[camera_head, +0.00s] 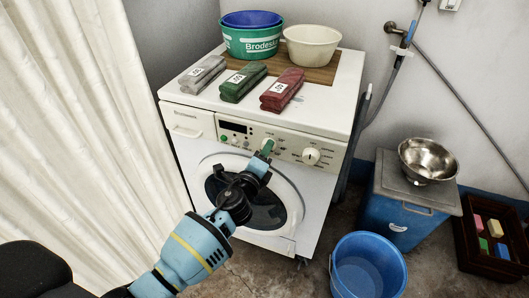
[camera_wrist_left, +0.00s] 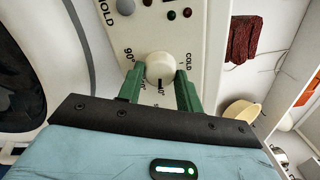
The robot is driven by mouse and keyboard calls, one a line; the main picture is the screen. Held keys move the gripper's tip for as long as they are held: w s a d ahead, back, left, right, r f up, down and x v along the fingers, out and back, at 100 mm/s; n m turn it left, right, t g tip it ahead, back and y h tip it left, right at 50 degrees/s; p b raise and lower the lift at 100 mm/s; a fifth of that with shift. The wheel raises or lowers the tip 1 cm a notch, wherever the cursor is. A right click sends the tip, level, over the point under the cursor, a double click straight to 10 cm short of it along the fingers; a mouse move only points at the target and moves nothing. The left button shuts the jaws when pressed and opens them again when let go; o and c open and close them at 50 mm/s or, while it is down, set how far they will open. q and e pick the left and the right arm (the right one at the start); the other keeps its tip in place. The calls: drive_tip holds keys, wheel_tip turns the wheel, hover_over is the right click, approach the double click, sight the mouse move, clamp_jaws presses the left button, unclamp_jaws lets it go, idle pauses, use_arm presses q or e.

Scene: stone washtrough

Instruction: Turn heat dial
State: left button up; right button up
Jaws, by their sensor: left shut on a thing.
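The heat dial (camera_wrist_left: 160,66) is a round white knob on the washing machine's panel, with COLD and degree marks printed around it in the left wrist view. Its black pointer mark faces the bottom of that view, near the 40° mark. My left gripper (camera_wrist_left: 158,76) has its two green fingers on either side of the dial, shut on it. In the head view my left gripper (camera_head: 267,147) reaches the middle of the panel and mostly hides the dial. The white washing machine (camera_head: 190,152) stands upright with its round door shut. My right gripper is not in view.
Another larger white dial (camera_head: 311,155) sits to the right on the panel. Folded grey (camera_head: 203,75), green (camera_head: 243,82) and red (camera_head: 282,90) cloths lie on top, before stacked tubs (camera_head: 252,42) and a cream basin (camera_head: 312,45). A blue bucket (camera_head: 368,268) stands right on the floor.

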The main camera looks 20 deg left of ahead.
use_arm(q)
drive_tip(key=o, duration=1)
drive_tip(key=s+p, duration=0.1)
drive_tip(key=s, duration=0.6)
drive_tip(key=shift+s, duration=0.4)
